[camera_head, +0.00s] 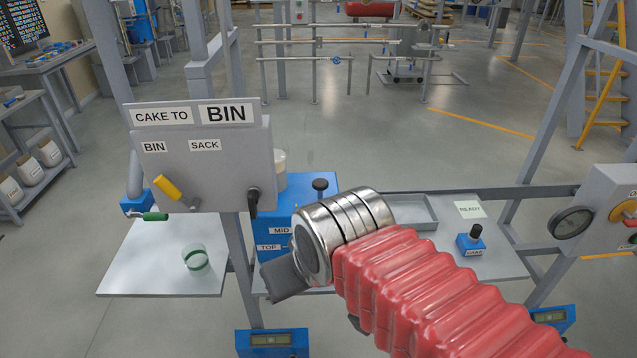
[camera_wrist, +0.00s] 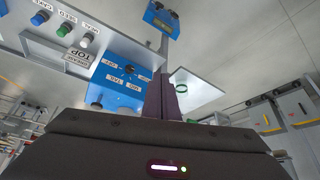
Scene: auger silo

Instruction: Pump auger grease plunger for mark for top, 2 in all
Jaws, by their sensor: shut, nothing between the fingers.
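A blue box (camera_head: 262,240) with MID and TOP labels stands on the bench, with a black knob (camera_head: 320,186) on a short stem at its top. My gripper (camera_head: 280,280) is in front of and below the box and hides part of it. In the wrist view my closed fingers (camera_wrist: 170,100) point up, beside the blue box (camera_wrist: 118,85). They hold nothing, and I cannot tell whether they touch it. The box's labelled face there carries a dark round knob (camera_wrist: 129,69).
A grey panel (camera_head: 225,165) with a yellow lever and a dark handle stands to the left. A green-banded glass (camera_head: 195,258) is on the white side table (camera_head: 140,260). A grey tray (camera_head: 415,215) and a small blue block with a black knob (camera_head: 470,243) are to the right.

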